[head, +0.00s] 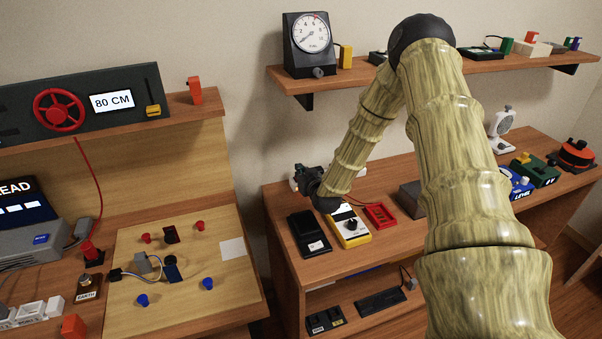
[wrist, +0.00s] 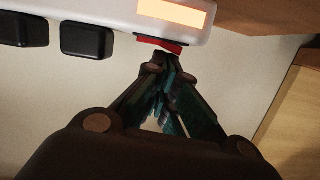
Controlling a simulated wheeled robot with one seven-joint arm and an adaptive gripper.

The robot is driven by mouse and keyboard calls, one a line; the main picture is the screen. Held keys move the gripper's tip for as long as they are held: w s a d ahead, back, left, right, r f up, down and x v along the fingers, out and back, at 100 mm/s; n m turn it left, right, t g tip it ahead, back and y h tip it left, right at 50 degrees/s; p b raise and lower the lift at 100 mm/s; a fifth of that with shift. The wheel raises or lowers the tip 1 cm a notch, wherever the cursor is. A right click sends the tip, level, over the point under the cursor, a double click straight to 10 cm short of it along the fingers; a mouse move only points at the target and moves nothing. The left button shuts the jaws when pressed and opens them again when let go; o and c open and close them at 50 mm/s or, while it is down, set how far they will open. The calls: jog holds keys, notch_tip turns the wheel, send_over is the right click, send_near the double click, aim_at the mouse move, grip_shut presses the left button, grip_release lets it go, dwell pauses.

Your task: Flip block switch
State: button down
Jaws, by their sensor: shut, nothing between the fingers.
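A white block (wrist: 105,12) with two black plugs or sockets (wrist: 87,41) and a glowing orange panel (wrist: 176,11) shows at the top of the wrist view. A red switch (wrist: 160,44) sits on its edge. My gripper (wrist: 163,62) is shut and empty, its fingertips right at the red switch; I cannot tell whether they touch it. In the head view my gripper (head: 304,176) is over the back left of the right-hand table, near the wall. It hides most of the white block there, and the switch does not show.
A black device (head: 309,233), a yellow meter (head: 350,227) and a red tray (head: 380,215) lie on the table (head: 285,262) just in front of my gripper. A shelf (head: 350,82) with a dial gauge (head: 308,40) runs above. A wooden panel board (head: 190,270) stands at left.

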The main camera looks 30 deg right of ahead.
jog(key=shift+a+f, duration=0.15)
jog(key=shift+f, duration=0.05)
jog(key=shift+r, duration=0.1)
jog(key=r, duration=0.1)
jog(key=r+p, duration=0.2)
jog(key=r, duration=0.1)
jog(key=shift+w+a, duration=0.15)
jog(key=shift+a, duration=0.1)
jog(key=b+v, duration=0.2)
jog(key=v, duration=0.8)
jog(key=shift+a, duration=0.25)
